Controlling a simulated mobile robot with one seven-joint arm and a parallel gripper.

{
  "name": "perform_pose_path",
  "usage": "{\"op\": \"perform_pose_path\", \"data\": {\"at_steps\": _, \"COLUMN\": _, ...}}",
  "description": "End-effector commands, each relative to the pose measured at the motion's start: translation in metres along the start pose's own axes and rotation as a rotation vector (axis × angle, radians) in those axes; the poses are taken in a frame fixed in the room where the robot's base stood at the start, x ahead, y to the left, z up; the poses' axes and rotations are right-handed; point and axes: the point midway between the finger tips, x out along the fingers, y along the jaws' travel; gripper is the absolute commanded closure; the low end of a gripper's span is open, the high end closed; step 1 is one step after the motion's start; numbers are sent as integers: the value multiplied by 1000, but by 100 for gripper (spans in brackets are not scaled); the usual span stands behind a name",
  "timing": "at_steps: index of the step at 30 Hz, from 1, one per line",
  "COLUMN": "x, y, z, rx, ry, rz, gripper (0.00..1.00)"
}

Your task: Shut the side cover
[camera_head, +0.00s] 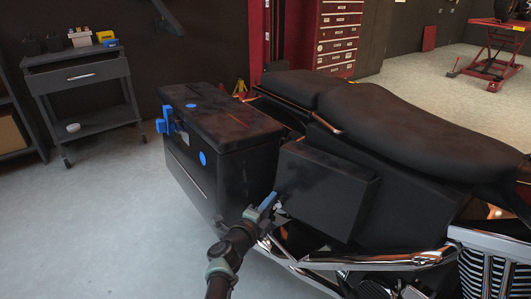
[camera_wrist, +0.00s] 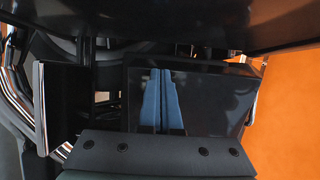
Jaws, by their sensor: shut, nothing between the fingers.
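The side cover (camera_head: 325,192) is a dark, boxy panel on the motorcycle's near side, below the seat and right of the black pannier. It stands out from the bike body, with its flat outer face toward me; I cannot tell how wide any gap behind it is. My gripper (camera_head: 268,201), with blue fingers, is shut and empty at the cover's lower left edge, close to it. In the wrist view my shut blue fingers (camera_wrist: 164,100) lie in front of a dark glossy panel (camera_wrist: 215,102), likely the cover. Contact cannot be made out.
The black pannier (camera_head: 218,125) with blue latch parts stands close left of my gripper. A chrome bar (camera_head: 385,259) runs below the cover. The long seat (camera_head: 400,125) is above. A grey cart (camera_head: 85,95) stands far left; the floor between is clear.

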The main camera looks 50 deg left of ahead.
Motion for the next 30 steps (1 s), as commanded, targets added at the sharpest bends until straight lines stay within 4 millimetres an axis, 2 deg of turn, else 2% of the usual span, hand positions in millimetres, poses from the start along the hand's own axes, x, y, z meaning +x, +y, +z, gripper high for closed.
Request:
{"op": "perform_pose_path", "data": {"at_steps": 1, "x": 8, "y": 9, "z": 2, "rx": 4, "ry": 24, "rz": -1, "gripper": 100}}
{"op": "perform_pose_path", "data": {"at_steps": 12, "x": 37, "y": 5, "z": -1, "rx": 3, "ry": 66, "rz": 5, "gripper": 100}}
{"op": "perform_pose_path", "data": {"at_steps": 30, "x": 43, "y": 2, "z": -2, "rx": 2, "ry": 63, "rz": 7, "gripper": 100}}
